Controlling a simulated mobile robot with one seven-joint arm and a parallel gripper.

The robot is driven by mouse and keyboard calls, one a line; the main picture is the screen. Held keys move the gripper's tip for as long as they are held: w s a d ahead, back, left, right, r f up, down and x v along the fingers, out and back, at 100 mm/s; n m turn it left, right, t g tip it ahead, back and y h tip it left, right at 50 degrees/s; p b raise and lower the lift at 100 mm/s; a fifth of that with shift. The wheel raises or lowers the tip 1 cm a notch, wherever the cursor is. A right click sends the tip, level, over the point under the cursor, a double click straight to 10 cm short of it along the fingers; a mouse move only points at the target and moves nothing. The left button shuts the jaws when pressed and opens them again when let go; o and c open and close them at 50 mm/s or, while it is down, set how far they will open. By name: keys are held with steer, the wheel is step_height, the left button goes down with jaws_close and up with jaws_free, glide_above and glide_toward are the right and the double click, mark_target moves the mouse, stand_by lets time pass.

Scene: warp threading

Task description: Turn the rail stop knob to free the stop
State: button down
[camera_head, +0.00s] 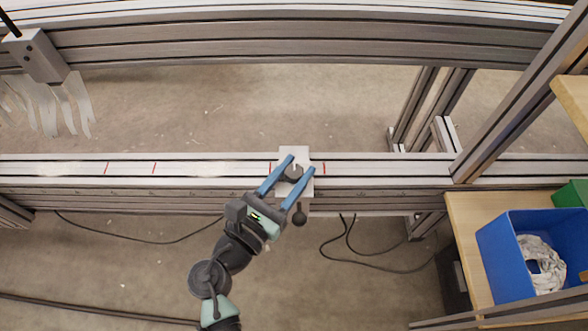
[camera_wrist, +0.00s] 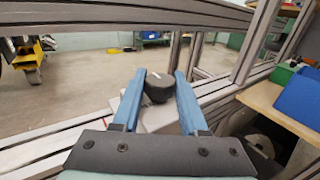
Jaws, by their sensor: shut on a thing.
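The dark round rail stop knob (camera_head: 293,173) sits on the pale plate of the rail stop (camera_head: 294,154), on the long aluminium rail (camera_head: 220,168). My gripper (camera_head: 302,164) has its two blue fingers on either side of the knob, shut on it. In the wrist view the knob (camera_wrist: 158,88) is between the fingertips, with a pale line mark on its top. The pale plate (camera_wrist: 155,123) shows below and around it. A second small dark knob (camera_head: 299,219) hangs at the front side of the stop.
Red marks (camera_head: 324,168) cross the rail on both sides of the stop. A blue bin (camera_head: 500,262) with white material stands on a wooden shelf (camera_head: 463,215) at right. A grey block with pale strips (camera_head: 62,95) hangs at upper left. Cables lie on the floor.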

steer(key=n+t+y+p, duration=0.2)
steer(key=n+y, duration=0.1)
steer(key=y, duration=0.1)
steer(key=shift+s+d, duration=0.1)
steer(key=n+y+b, duration=0.1)
steer(key=n+y, duration=0.1)
steer(key=y, duration=0.1)
steer(key=n+t+y, duration=0.1)
steer(key=y, duration=0.2)
steer(key=shift+f+n+b, duration=0.2)
steer(key=shift+n+b, duration=0.2)
steer(key=n+y+b, duration=0.2)
steer(key=n+y, duration=0.1)
steer(key=y, duration=0.1)
steer(key=shift+g+y, duration=0.3)
steer(key=n+g+y, duration=0.1)
steer(key=y, duration=0.1)
steer(key=n+g+y+b, duration=0.1)
steer(key=n+y, duration=0.1)
steer(key=y, duration=0.1)
steer(key=shift+w+d+r, duration=0.1)
steer(key=shift+w+r, duration=0.1)
steer(key=shift+n+g+y+b, duration=0.85)
steer(key=shift+n+g+y, duration=1.45)
steer(key=shift+y, duration=0.1)
